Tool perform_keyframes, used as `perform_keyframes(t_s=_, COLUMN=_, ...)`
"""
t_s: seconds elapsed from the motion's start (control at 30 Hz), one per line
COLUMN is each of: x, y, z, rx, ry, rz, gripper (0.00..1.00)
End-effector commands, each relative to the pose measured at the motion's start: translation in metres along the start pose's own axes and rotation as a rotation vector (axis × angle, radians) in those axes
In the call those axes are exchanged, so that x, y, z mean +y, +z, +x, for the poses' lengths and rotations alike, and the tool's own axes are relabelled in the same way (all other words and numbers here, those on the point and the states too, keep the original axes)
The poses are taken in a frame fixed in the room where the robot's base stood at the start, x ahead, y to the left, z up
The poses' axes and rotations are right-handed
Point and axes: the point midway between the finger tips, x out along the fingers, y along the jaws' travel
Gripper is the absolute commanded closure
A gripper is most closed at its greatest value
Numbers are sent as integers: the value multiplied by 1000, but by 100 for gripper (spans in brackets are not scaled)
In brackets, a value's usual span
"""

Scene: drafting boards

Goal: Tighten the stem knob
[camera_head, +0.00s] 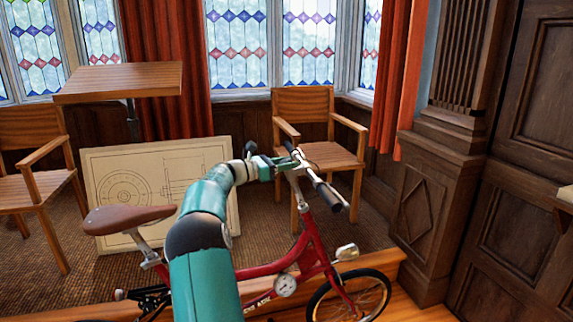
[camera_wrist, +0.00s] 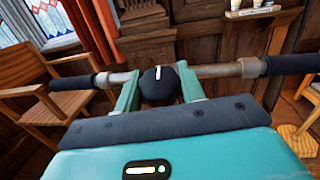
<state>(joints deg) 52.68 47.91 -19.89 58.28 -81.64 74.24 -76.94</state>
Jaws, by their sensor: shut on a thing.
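The stem knob (camera_wrist: 159,87) is a black, faceted cap with a white line. In the wrist view it sits between the two teal fingers of my gripper (camera_wrist: 158,76), which is shut on it. The white line stands nearly upright in that view. The handlebar (camera_wrist: 215,71) runs behind the knob, with a dark grip at each end. In the head view, my gripper (camera_head: 278,165) is at the handlebar of a red bicycle (camera_head: 318,240). The knob cannot be made out there.
A wooden chair (camera_head: 303,98) stands just behind the handlebar. A drawing board (camera_head: 110,185) leans behind the brown saddle (camera_head: 128,217). A table (camera_head: 120,82) and another chair (camera_head: 42,190) are at the left. Dark panelling (camera_head: 435,210) is at the right.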

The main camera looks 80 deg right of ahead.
Motion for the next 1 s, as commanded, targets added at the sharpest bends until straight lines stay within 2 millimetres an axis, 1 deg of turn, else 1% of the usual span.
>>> perform_keyframes(t_s=0.17, x=0, y=0, z=0, rx=0, ry=1, rz=1, gripper=83)
perform_keyframes(t_s=0.2, x=0, y=0, z=0, rx=0, ry=1, rz=1, gripper=59)
perform_keyframes(t_s=0.27, x=0, y=0, z=0, rx=0, ry=1, rz=1, gripper=47)
perform_keyframes(t_s=0.3, x=0, y=0, z=0, rx=0, ry=1, rz=0, gripper=39)
perform_keyframes(t_s=0.57, x=0, y=0, z=0, rx=0, ry=2, rz=0, gripper=39)
perform_keyframes(t_s=0.67, x=0, y=0, z=-4, rx=0, ry=3, rz=-1, gripper=39)
perform_keyframes(t_s=0.77, x=1, y=0, z=-15, rx=0, ry=6, rz=-1, gripper=39)
perform_keyframes(t_s=0.83, x=1, y=1, z=-27, rx=-1, ry=6, rz=-1, gripper=39)
perform_keyframes(t_s=1.0, x=1, y=0, z=-64, rx=-1, ry=7, rz=-1, gripper=39)
